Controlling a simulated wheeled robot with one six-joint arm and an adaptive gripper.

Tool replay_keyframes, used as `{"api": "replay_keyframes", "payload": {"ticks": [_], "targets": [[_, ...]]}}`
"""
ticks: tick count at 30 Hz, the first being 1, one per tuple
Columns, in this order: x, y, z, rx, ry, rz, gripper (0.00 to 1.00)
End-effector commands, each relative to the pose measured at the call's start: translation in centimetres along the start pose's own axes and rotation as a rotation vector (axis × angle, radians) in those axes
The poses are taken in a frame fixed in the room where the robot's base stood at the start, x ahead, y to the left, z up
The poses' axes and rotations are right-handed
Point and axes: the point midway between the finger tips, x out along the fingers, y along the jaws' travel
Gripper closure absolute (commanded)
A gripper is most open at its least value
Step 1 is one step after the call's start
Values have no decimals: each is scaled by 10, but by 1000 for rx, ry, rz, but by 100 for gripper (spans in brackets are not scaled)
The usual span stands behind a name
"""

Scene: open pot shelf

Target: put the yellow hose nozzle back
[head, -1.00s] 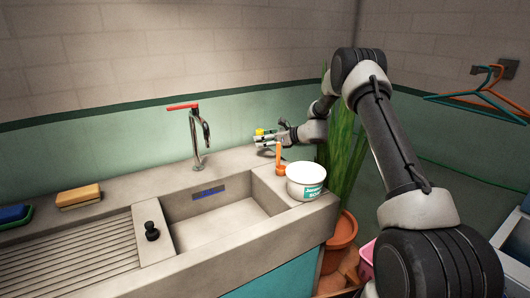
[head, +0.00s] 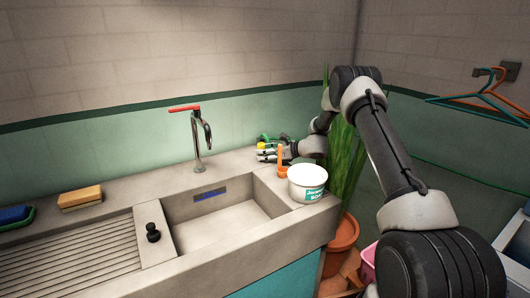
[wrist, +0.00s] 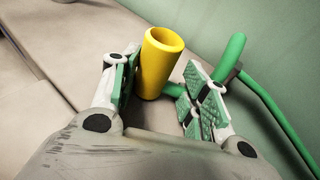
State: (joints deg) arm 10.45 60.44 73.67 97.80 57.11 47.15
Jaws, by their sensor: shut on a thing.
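The yellow hose nozzle (wrist: 160,62) is a short hollow tube seen between my gripper's green-padded fingers in the wrist view, its open end showing. It is small and partly hidden in the head view (head: 261,147). My gripper (wrist: 163,92) is shut on the nozzle, low over the back of the sink counter near the wall. In the head view my gripper (head: 270,151) is behind the orange-handled item at the white tub. A green piece joins the nozzle toward the right finger. Whether the nozzle touches the counter cannot be told.
The tap (head: 199,140) stands to the left, behind the sink basin (head: 223,216). A green hose (wrist: 270,112) curves at right in the wrist view. A plant (head: 342,165) is close to my arm.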

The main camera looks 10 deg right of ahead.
Motion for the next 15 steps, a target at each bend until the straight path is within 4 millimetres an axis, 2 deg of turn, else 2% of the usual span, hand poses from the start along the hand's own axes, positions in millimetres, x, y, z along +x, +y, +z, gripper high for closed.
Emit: {"api": "replay_keyframes", "payload": {"ticks": [4, 5, 7, 8, 15], "targets": [[1, 0, -3, 0, 2, 0, 80], [1, 0, -3, 0, 2, 0, 50], [1, 0, -3, 0, 3, 0, 37], [1, 1, -4, 0, 3, 0, 34], [1, 1, -4, 1, 5, 1, 34]]}}
